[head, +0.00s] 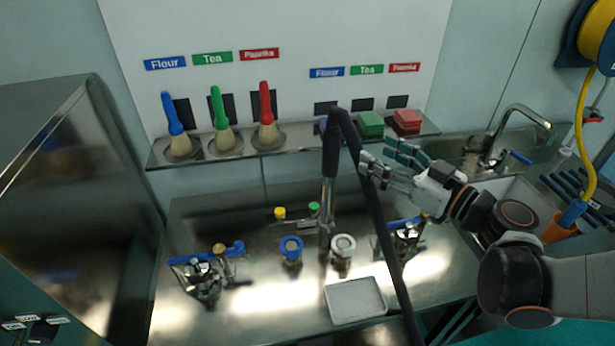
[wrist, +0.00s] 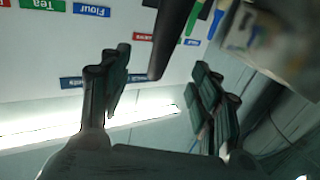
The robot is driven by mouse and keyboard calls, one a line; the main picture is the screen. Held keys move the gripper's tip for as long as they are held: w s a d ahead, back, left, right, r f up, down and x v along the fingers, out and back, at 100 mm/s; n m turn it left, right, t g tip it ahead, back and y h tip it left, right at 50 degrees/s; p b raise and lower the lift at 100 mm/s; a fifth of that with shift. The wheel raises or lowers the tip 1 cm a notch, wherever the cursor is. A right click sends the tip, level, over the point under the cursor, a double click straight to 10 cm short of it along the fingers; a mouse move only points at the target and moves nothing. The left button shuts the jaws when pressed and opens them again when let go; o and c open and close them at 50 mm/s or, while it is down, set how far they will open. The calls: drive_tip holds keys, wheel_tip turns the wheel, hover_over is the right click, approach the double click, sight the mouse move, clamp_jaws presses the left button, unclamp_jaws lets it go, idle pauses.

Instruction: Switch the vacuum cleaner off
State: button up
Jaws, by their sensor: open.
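A black hose (head: 375,210) with a handle grip and a metal tube (head: 327,195) stands in the middle of the head view, apparently part of the vacuum cleaner. The cleaner's body and switch are not visible. My gripper (head: 388,166) is open and seems empty, just right of the hose's upper bend; I cannot tell whether it touches the hose. In the wrist view my gripper (wrist: 158,85) has its fingers spread apart, and a dark tube (wrist: 172,38), probably the hose, reaches in from the top between them.
A shelf (head: 240,155) holds a blue brush (head: 172,115), a green brush (head: 217,107), a red brush (head: 265,103), green pads (head: 370,124) and red pads (head: 406,121). Below is a steel worktop (head: 260,320) with clamps and a tray (head: 355,300). A sink tap (head: 520,115) stands right.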

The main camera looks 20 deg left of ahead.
sight(339, 134)
drive_tip(key=x, duration=0.8)
drive_tip(key=shift+w+a+r, duration=0.1)
drive_tip(key=shift+a+r, duration=0.05)
drive_tip(key=shift+a, duration=0.2)
drive_tip(key=shift+b+x, duration=0.35)
drive_tip(key=shift+x, duration=2.3)
clamp_jaws()
